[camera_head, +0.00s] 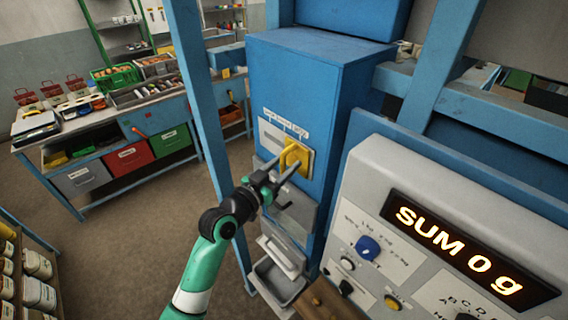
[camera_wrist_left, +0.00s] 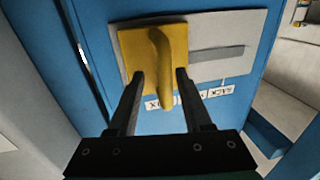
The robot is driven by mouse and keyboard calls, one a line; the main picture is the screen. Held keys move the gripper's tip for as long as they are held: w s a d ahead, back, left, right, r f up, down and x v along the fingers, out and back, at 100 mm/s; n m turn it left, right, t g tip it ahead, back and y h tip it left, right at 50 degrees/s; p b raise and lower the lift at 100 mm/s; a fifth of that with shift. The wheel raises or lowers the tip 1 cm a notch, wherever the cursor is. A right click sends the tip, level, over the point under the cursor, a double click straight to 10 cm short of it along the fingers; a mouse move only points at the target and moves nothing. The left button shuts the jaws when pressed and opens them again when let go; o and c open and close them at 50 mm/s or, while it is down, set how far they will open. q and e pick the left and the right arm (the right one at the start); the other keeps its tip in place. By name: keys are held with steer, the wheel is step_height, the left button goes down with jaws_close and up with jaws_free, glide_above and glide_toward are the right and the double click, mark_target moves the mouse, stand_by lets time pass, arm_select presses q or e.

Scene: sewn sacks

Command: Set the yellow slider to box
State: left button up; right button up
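The yellow slider (camera_head: 295,159) is a square yellow plate with a raised handle on a pale panel of the blue cabinet. In the left wrist view the slider (camera_wrist_left: 157,55) stands at the left end of its dark slot (camera_wrist_left: 218,53), near the label that seems to read BOX (camera_wrist_left: 152,103). The SACK label (camera_wrist_left: 233,87) is at the other end. My left gripper (camera_head: 285,178) is open at the slider. In the wrist view its fingers (camera_wrist_left: 160,74) are on either side of the handle, with visible gaps. My right gripper is not in view.
A grey console with a lit SUM 0 g display (camera_head: 457,245) and knobs stands at right. A metal chute and tray (camera_head: 279,281) are below the slider panel. A blue post (camera_head: 200,100) rises left of the cabinet. A workbench with bins (camera_head: 135,157) is farther left.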

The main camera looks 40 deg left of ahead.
arm_select(q)
steer(key=shift+s+a, duration=0.1)
steer(key=shift+s, duration=0.35)
steer(key=s+b, duration=0.1)
steer(key=s, duration=0.9)
steer(key=shift+s+d, duration=0.2)
steer(key=shift+s, duration=0.15)
